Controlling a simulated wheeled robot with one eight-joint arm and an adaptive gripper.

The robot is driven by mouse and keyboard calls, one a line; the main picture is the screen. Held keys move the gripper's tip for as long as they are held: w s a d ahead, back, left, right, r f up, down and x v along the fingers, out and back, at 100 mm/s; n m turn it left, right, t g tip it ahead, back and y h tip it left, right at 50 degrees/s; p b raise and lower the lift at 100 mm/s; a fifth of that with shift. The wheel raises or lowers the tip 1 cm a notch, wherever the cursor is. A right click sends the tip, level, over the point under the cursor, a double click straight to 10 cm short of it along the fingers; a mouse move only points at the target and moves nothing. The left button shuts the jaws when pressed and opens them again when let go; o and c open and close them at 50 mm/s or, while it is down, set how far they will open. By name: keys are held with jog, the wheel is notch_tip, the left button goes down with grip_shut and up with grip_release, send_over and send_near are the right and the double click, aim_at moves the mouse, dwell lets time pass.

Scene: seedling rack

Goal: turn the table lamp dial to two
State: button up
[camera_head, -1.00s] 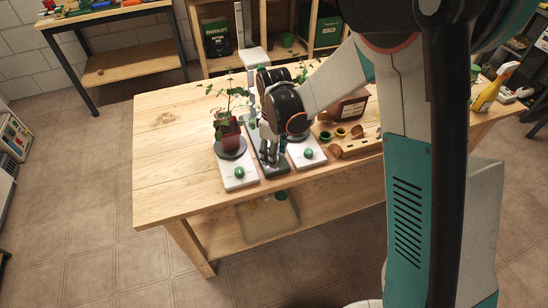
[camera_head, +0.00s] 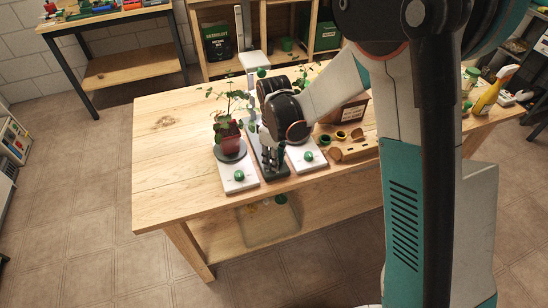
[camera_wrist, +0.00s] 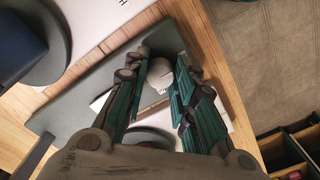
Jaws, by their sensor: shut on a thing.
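The table lamp's dark grey base (camera_head: 257,150) lies between two white boards near the table's front edge. In the wrist view the base (camera_wrist: 100,80) runs across the middle. The dial is a pale round knob (camera_wrist: 159,73) at its edge, with a small mark that is too small to read. My gripper (camera_head: 269,166) points down over the front of the base. In the wrist view its fingers (camera_wrist: 160,85) stand on both sides of the dial and are shut on it. The head view hides the dial behind the fingers.
White boards with green knobs flank the base: the left board (camera_head: 244,187) carries a potted plant (camera_head: 228,138), the right board (camera_head: 298,166) is close to my gripper. The table's left end is clear.

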jog(key=m, duration=0.5)
jog(key=shift+m, duration=0.4)
jog(key=m, duration=0.5)
jog(key=shift+m+b, duration=0.3)
dwell(0.3)
jog(key=o, duration=1.1)
notch_tip(320, 180, up, 12)
